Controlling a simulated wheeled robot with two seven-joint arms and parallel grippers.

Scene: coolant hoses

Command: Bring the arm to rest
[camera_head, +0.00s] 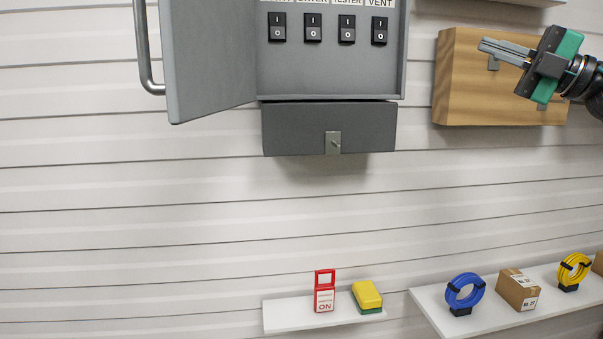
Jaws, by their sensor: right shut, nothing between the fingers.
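My right gripper (507,51) is at the upper right, its arm coming in from the right edge. Its fingers are together, point left and hold nothing. It is in front of a wooden block (455,80) on the wall and hides part of it. I cannot tell whether it touches the block. My left gripper is out of view.
A grey cabinet (330,75) with several switches has its door (210,60) open to the left; a dark box (290,132) is below it. Low shelves hold a red tag (324,291), a yellow-green sponge (367,296), a blue coil (464,293), a carton (519,288) and a yellow coil (574,270).

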